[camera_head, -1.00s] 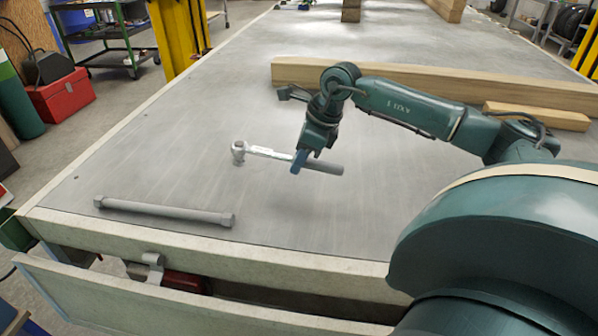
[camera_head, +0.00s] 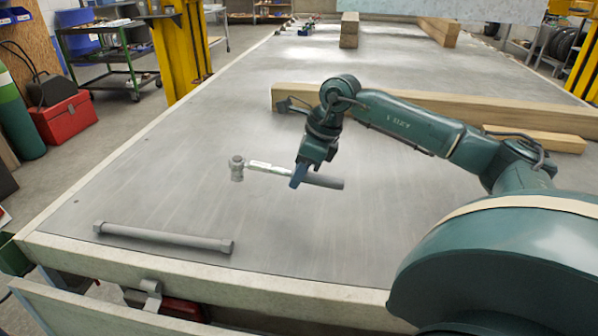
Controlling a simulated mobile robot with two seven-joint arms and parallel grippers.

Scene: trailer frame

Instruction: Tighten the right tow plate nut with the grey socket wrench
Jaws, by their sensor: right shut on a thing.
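The grey socket wrench (camera_head: 268,168) has a round head at its left end and a dark grey handle at its right end. My right gripper (camera_head: 298,180) is shut on its handle and holds it nearly level over the grey trailer deck (camera_head: 180,195). I cannot tell exactly how high it is. A tow plate (camera_head: 148,296) may be the grey metal piece at the deck's front edge, beside a red part. No nut can be made out there. My left gripper is out of view.
A grey bar with hex ends (camera_head: 164,236) lies near the deck's front left. A long wooden beam (camera_head: 430,108) and a shorter wood block (camera_head: 540,139) lie behind my right arm. A red toolbox (camera_head: 64,118) stands on the floor at left.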

